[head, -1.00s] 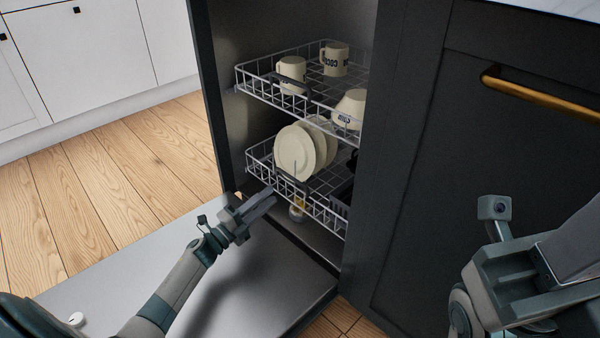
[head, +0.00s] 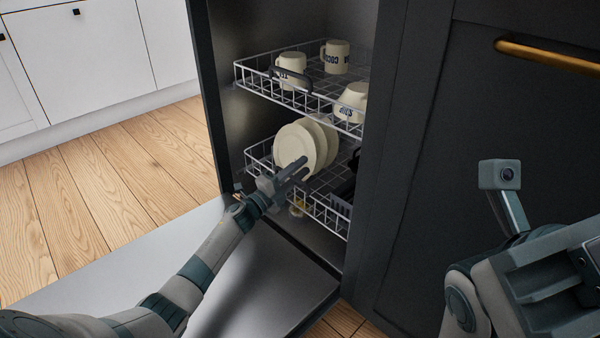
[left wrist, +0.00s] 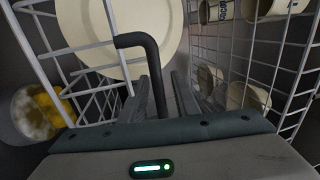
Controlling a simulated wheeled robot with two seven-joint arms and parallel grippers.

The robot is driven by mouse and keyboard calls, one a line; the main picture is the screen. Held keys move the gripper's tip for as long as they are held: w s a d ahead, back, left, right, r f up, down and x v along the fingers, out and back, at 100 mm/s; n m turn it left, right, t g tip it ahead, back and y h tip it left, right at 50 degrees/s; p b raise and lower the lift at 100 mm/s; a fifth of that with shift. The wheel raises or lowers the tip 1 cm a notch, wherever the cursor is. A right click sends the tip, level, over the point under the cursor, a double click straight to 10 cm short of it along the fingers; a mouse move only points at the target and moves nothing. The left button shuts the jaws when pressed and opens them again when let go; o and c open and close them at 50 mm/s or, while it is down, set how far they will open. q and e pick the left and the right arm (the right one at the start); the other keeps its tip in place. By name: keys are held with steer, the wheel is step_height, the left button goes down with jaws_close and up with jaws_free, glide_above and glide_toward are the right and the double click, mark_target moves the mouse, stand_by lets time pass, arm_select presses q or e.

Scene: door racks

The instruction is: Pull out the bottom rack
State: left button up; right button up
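The bottom rack (head: 325,212) is a white wire basket inside the open dishwasher, with its front rim near the opening. Several cream plates (head: 296,147) stand upright in it. My left gripper (head: 297,172) is at the front of this rack, in front of the plates. In the left wrist view, the rack's dark bent handle (left wrist: 150,52) runs down between my left fingers (left wrist: 165,92), which look a little apart. Whether they touch it is unclear. My right arm's gripper (head: 545,285) is at the lower right, away from the rack, its fingertips not clearly shown.
The top rack (head: 300,100) holds cream mugs (head: 335,57) and a bowl (head: 352,100) above my left gripper. The lowered dishwasher door (head: 270,290) lies below my left arm. A dark cabinet front with a brass handle (head: 550,55) stands at right. Wood floor is clear at left.

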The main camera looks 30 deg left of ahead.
arm_select(q)
steer(key=shift+c, duration=0.5)
steer(key=c, duration=0.5)
jaws_close()
steer(key=shift+s, duration=0.1)
